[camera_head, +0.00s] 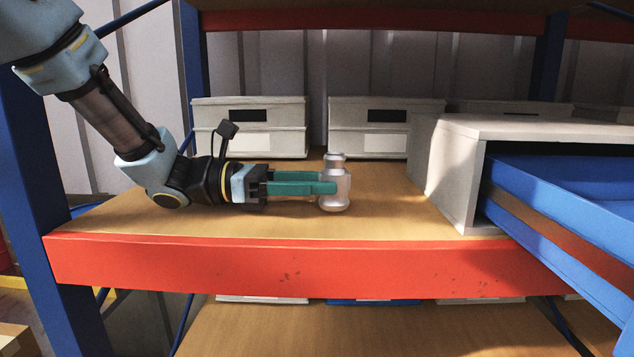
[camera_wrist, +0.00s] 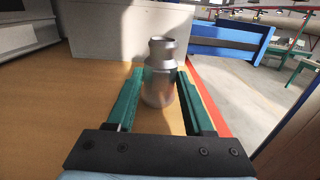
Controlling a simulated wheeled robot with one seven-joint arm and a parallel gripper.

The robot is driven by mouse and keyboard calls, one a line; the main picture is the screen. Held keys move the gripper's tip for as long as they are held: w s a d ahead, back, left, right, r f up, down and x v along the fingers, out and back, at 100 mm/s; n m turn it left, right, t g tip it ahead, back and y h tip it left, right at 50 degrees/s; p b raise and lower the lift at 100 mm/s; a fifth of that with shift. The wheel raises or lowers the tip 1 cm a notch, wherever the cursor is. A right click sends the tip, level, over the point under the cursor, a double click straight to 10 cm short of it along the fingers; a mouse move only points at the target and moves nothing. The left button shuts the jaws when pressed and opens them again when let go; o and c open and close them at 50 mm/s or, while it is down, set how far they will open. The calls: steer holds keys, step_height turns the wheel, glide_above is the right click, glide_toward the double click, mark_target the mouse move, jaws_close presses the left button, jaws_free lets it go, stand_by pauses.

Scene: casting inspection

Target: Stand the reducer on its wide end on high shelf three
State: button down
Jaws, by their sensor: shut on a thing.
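The reducer (camera_head: 336,186) is a shiny silver metal piece with a narrow neck at the top and a wider body at the bottom. It is upright, wide end down, at the wooden shelf board (camera_head: 400,215). I cannot tell for certain whether its base touches the board. My gripper (camera_head: 325,186) reaches in level from the left, its green fingers on either side of the body. In the wrist view the reducer (camera_wrist: 160,80) stands between the two fingers (camera_wrist: 158,88), which close on its sides.
Two pale bins (camera_head: 250,140) (camera_head: 375,142) stand at the back of the shelf. A grey open-fronted box (camera_head: 450,180) with blue contents (camera_head: 560,190) stands to the right. A red front beam (camera_head: 290,268) edges the shelf, and a blue post (camera_head: 50,150) is at the left.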

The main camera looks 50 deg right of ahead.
steer(key=shift+f+b, duration=0.3)
steer(key=shift+f, duration=0.25)
steer(key=shift+c, duration=1)
jaws_free()
step_height(320, 180, up, 10)
steer(key=b, duration=0.2)
